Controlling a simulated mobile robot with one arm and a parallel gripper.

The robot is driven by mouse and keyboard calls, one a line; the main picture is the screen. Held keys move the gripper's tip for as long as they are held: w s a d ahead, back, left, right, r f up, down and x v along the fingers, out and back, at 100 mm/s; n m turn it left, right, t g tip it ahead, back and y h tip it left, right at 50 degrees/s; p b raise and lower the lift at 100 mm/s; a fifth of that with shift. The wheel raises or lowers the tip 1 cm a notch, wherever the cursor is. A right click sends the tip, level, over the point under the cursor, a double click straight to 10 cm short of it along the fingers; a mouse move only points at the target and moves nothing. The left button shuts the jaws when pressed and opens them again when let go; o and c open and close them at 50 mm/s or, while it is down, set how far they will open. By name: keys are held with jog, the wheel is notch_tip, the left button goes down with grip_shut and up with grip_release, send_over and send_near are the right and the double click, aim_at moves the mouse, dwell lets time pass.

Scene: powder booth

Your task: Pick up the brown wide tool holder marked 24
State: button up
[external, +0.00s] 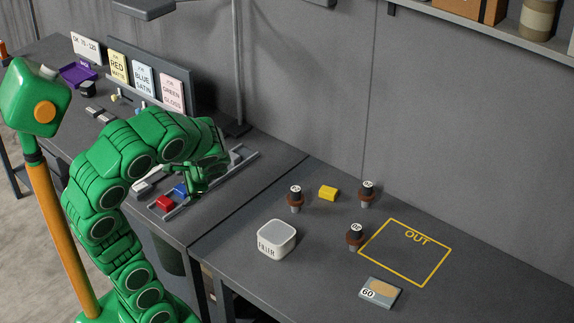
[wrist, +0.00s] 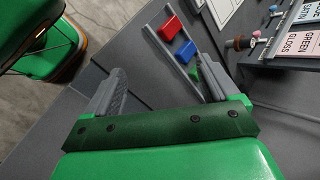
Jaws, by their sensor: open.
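No brown holder on the right-hand table shows clearly there.
The yellow OUT outline (external: 448,250) is empty. Red (wrist: 170,28) and blue (wrist: 186,52) blocks lie in the rack near my fingers.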

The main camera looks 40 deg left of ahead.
jog(key=w+a+r+m+t+y, duration=0.1)
jog(key=w+m+t+y, duration=0.15)
jog(key=w+m, duration=0.45)
jog(key=m+t+h, duration=0.2)
jog(key=m+t, duration=0.6)
jog(key=m, duration=0.8)
send_over(295, 199)
jog(key=f, duration=0.4)
jog(key=a+f, duration=0.1)
jog(key=f, duration=0.2)
jog(key=shift+w+f, duration=0.1)
jog(key=shift+w+d+f+m+h, duration=0.1)
jog(key=shift+d+f+m+h, duration=0.2)
jog(key=shift+d+f, duration=0.2)
jog(key=shift+a+f, duration=0.1)
jog(key=shift+f, duration=3.1)
jog(key=shift+x, duration=1.55)
jog(key=c, duration=1.4)
